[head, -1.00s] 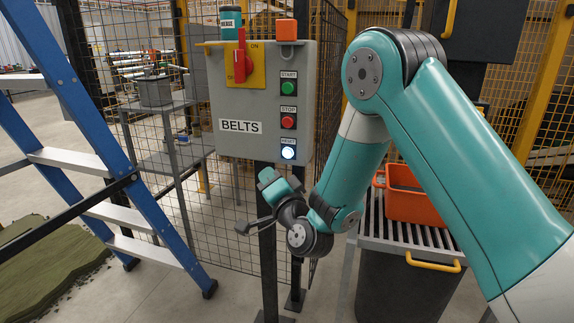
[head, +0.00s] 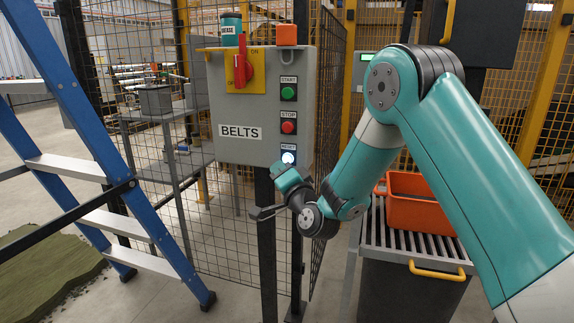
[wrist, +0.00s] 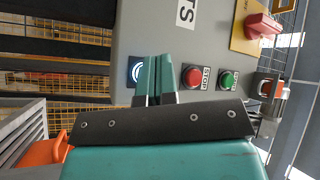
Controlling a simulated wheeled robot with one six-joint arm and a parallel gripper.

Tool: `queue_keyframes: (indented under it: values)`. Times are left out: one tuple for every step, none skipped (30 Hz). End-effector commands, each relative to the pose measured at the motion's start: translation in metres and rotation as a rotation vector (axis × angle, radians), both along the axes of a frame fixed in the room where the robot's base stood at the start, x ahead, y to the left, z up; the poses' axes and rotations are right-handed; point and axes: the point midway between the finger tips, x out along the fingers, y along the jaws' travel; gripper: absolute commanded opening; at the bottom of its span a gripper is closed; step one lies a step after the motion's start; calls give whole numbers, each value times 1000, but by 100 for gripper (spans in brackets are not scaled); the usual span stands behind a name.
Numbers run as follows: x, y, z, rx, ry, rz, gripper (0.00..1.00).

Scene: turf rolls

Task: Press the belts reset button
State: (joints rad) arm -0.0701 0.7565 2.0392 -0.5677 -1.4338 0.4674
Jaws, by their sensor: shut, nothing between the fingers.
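The grey BELTS control box (head: 235,110) hangs on a dark post. Its front carries a green START button (head: 288,92), a red STOP button (head: 288,127) and a lit white-blue RESET button (head: 288,158) in a column. In the wrist view the RESET button (wrist: 136,70) shows just left of my fingers, with the STOP button (wrist: 193,77) on their right. My gripper (wrist: 157,62) is shut and empty, its fingers pointing at the box. I cannot tell any contact.
A red rotary switch (head: 242,68) on a yellow plate sits on the box, with a labelled teal can (head: 231,28) on top. A blue ladder (head: 90,150) stands left. An orange bin (head: 420,205) rests on a slatted surface at right. Wire mesh fencing is behind.

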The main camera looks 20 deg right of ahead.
Motion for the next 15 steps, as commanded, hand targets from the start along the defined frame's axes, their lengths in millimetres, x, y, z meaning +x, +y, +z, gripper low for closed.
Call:
queue_keyframes:
  values:
    - [4, -4, -1, 1, -1, -2, 0]
    - [6, -5, -1, 1, -1, -2, 0]
    - [9, -7, -1, 1, -1, -2, 0]
    - [10, -8, -1, 0, 0, -1, 0]
    - [11, -9, -1, 0, 0, -1, 0]
    - [13, -10, -1, 0, 0, -1, 0]
    - [13, -10, 0, 0, 0, -1, 0]
    - [14, -11, 0, 0, 0, 0, 0]
    - [15, -11, 0, 0, 0, 0, 0]
    - [15, -11, 0, 0, 1, -1, 0]
    - [15, -11, 0, 0, 1, -1, 0]
    - [15, -11, 0, 0, 1, -1, 0]
    - [15, -11, 0, 0, 1, -1, 0]
    - [15, -11, 0, 0, 1, -1, 0]
    - [15, -11, 0, 0, 1, -1, 0]
